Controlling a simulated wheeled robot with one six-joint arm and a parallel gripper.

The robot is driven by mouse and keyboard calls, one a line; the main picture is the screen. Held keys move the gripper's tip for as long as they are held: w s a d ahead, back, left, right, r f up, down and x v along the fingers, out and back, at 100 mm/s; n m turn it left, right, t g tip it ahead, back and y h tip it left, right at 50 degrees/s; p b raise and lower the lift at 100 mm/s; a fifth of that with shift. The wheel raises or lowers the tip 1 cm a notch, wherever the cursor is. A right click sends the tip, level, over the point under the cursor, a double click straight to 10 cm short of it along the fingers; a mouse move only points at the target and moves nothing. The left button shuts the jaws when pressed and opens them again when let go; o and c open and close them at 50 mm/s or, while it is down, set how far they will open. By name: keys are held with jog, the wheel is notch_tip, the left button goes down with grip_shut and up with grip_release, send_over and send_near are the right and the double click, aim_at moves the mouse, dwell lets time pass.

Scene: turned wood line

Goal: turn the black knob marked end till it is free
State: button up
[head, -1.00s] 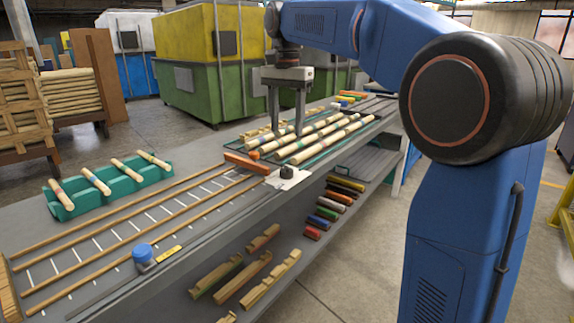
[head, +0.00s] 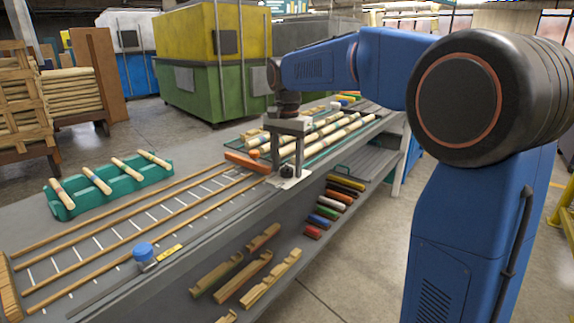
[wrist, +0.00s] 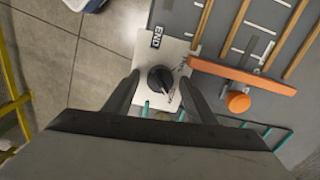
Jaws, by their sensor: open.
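The black knob (wrist: 160,79) sits on a white plate (wrist: 146,54) marked END in the wrist view. In the head view the knob (head: 287,171) is at the front edge of the bench, on the plate (head: 300,178). My gripper (head: 287,165) is open and points down over the knob. In the wrist view the fingers of my gripper (wrist: 160,80) stand apart, one on each side of the knob, with gaps between. I cannot tell whether the fingertips are level with the knob or above it.
An orange bar (head: 247,162) and an orange round knob (head: 254,154) lie just left of the plate. Turned wood rods (head: 340,133) lie behind it. A blue knob (head: 142,251) is at the near left. A shelf below holds wood blocks (head: 243,276).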

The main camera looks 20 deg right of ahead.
jog(key=c, duration=1.1)
jog(key=shift+o, duration=0.3)
jog(key=shift+n, duration=0.3)
jog(key=n, duration=0.3)
jog(key=shift+n, duration=0.3)
jog(key=n, duration=0.4)
jog(key=shift+n, duration=0.3)
jog(key=n, duration=0.4)
jog(key=shift+n, duration=2.6)
